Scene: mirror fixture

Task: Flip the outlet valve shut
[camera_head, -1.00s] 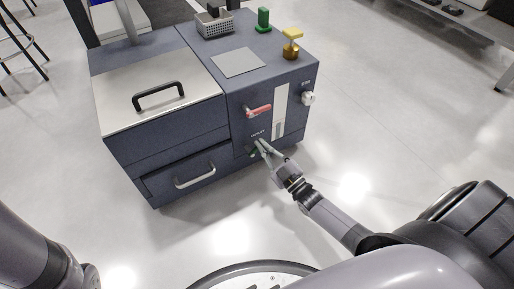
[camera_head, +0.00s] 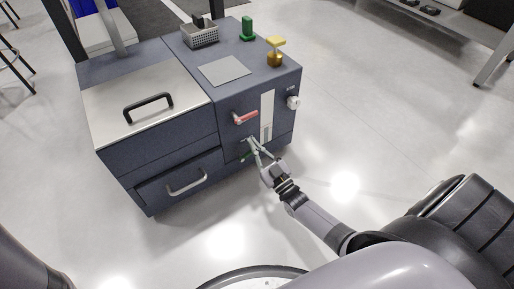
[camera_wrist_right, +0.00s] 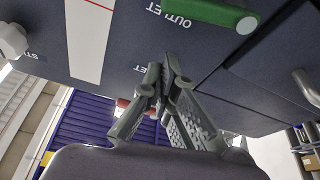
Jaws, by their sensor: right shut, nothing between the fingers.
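The outlet valve has a green handle (camera_wrist_right: 225,12), seen at the top edge of the right wrist view beside the upside-down OUTLET label (camera_wrist_right: 178,20). It lies roughly sideways there and is partly cut off by the frame. In the head view it is small and partly hidden by my gripper. My right gripper (camera_head: 252,143) is at the lower front of the dark blue cabinet (camera_head: 232,103). Its fingers (camera_wrist_right: 165,70) are shut and empty, close to the front panel and apart from the green handle in the wrist view. My left gripper is out of view.
A red handle (camera_head: 245,118) sits above the outlet area, beside a pale vertical strip (camera_head: 267,112). A white knob (camera_head: 293,102) is on the right. A drawer handle (camera_head: 187,183) is at the lower left.

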